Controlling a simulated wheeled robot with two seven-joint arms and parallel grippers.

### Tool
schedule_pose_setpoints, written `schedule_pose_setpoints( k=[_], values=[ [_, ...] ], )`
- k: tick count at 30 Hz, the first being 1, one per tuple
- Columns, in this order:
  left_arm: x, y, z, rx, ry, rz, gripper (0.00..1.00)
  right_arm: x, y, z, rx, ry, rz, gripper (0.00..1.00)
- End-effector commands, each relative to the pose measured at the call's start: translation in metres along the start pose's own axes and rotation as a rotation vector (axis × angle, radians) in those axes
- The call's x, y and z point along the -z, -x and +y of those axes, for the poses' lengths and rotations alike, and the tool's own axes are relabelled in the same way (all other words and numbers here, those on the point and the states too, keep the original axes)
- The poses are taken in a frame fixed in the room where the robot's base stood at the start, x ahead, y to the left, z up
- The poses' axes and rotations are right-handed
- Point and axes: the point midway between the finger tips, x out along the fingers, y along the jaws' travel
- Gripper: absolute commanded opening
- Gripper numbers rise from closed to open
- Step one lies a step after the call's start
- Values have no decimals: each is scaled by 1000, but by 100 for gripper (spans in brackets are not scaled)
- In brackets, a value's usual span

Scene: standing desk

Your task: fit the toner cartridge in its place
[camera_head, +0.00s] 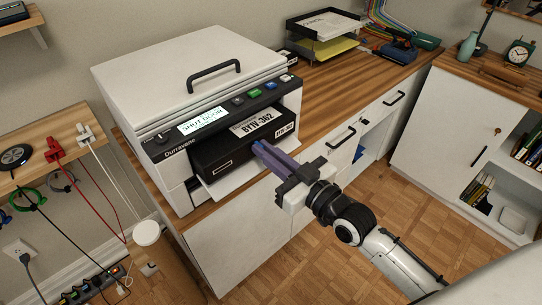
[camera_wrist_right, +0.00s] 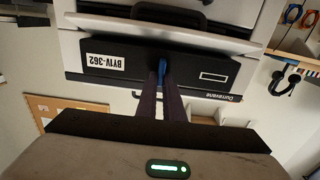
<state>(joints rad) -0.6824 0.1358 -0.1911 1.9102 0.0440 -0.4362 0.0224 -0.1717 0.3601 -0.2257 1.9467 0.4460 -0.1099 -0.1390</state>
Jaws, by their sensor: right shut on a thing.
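The black toner cartridge (camera_head: 215,145) sits in the front opening of the white printer (camera_head: 180,75), its labelled front face showing. How deep it sits is hard to tell. The printer's front door (camera_head: 232,183) is folded down below it, and the display (camera_head: 203,120) reads "SHUT DOOR". My right gripper (camera_head: 262,150) is shut on the cartridge's blue tab, which shows between the purple fingers in the right wrist view (camera_wrist_right: 161,68). There the cartridge (camera_wrist_right: 205,68) appears upside down. My left gripper is not in view.
The printer stands on a wooden-topped white cabinet (camera_head: 342,85). A paper tray (camera_head: 322,30) stands behind it on the right. A side shelf on the left holds cables and headphones (camera_head: 15,156). The floor (camera_head: 330,240) in front is clear around my right arm.

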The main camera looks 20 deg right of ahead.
Motion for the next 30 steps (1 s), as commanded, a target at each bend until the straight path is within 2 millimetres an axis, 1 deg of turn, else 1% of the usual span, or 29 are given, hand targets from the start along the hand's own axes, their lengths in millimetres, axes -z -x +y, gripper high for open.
schedule_pose_setpoints(
  k=[6, 21, 30],
  values=[
    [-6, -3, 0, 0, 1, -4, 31, 0, -11, 0, 1, -1, 2, 0],
    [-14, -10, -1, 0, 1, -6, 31, -1, -35, 0, 1, 0, 1, 0],
    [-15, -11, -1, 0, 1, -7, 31, -1, -49, 0, 1, -1, -1, 0]
  ],
)
